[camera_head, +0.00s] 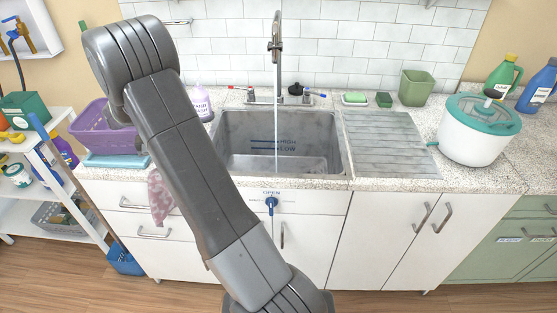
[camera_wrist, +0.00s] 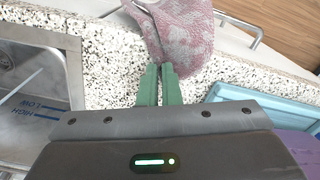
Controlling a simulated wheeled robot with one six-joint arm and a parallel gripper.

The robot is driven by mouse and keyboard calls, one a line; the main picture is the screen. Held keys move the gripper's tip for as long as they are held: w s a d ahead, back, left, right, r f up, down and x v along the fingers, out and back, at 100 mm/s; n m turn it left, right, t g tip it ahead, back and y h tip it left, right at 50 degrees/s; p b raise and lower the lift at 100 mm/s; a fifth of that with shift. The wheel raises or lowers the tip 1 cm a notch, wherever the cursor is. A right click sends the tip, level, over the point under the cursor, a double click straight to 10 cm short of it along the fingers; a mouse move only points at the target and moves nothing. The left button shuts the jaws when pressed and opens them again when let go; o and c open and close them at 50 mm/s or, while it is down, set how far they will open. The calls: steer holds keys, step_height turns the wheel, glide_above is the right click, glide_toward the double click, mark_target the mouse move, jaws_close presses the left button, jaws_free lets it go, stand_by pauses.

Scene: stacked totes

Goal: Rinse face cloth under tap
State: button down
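The face cloth (camera_head: 160,196), mottled pink and grey, hangs at the front edge of the counter, left of the sink (camera_head: 232,160). In the wrist view the cloth (camera_wrist: 188,38) narrows to a point at my green fingertips. My gripper (camera_wrist: 161,68) has its fingers close together and looks shut on that point of the cloth; the pinch itself is small. In the head view my arm hides the gripper. The tap (camera_head: 277,42) stands behind the sink, and a thin pale line like running water drops from it. A blue handle (camera_head: 271,204) marked OPEN is on the cabinet front.
A purple basket (camera_head: 97,130) and a blue tray (camera_head: 115,161) are left of the sink; the tray (camera_wrist: 270,103) lies close to my gripper. A drainboard (camera_head: 390,145), green cup (camera_head: 416,88) and white pot (camera_head: 478,137) stand right. Drawer handles stick out below the counter.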

steer(key=shift+w+d+f, duration=0.2)
steer(key=shift+w+d, duration=0.45)
steer(key=shift+d, duration=0.55)
steer(key=shift+w+d+f, duration=0.15)
steer(key=shift+w+d, duration=0.45)
steer(key=shift+d, duration=0.65)
steer(key=shift+w+d+f, duration=0.2)
steer(key=shift+w+d, duration=0.45)
steer(key=shift+d, duration=0.55)
steer(key=w+d+p, duration=0.1)
steer(key=w+d, duration=1.1)
steer(key=d, duration=0.4)
steer(key=shift+r+p, duration=0.25)
steer(key=shift+p, duration=0.15)
stand_by(1.8)
steer(key=shift+w+d, duration=0.1)
steer(key=shift+d, duration=0.1)
